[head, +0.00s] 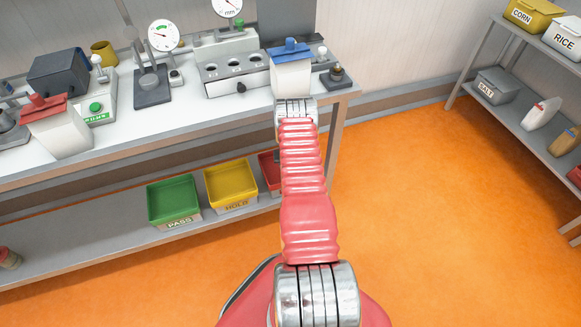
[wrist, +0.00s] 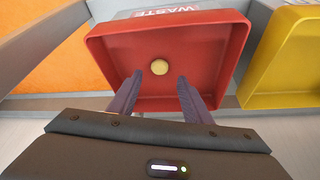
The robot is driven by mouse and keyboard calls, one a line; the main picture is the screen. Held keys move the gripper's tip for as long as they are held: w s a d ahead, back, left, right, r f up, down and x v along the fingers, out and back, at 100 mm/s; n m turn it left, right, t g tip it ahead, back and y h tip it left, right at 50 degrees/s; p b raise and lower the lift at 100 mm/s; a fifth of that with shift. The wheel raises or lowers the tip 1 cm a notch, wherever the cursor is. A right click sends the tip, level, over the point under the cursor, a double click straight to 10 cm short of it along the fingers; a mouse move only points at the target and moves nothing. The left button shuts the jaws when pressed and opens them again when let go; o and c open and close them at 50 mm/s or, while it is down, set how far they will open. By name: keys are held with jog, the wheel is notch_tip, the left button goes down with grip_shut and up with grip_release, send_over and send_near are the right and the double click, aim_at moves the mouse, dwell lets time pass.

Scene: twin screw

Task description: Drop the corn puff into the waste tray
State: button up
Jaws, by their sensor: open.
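The corn puff (wrist: 160,67) is a small pale yellow ball. In the wrist view it shows against the floor of the red waste tray (wrist: 215,62), just beyond my fingertips; whether it rests on that floor or is still above it I cannot tell. My gripper (wrist: 160,78) is open over the tray, its two dark fingers apart with nothing between them. In the head view, the red tray (head: 268,171) on the lower shelf is mostly hidden behind my arm, and my gripper is out of sight.
The yellow HOLD tray (head: 231,184) and the green PASS tray (head: 174,200) stand left of the red tray in the head view. The bench above (head: 190,118) carries gauges and boxes. A rack (head: 530,130) stands at right, with open orange floor between.

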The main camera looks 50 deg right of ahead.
jog(key=v, duration=1.3)
jog(key=shift+s+r, duration=0.2)
jog(key=shift+a, duration=0.1)
jog(key=shift+a, duration=0.1)
dwell(1.0)
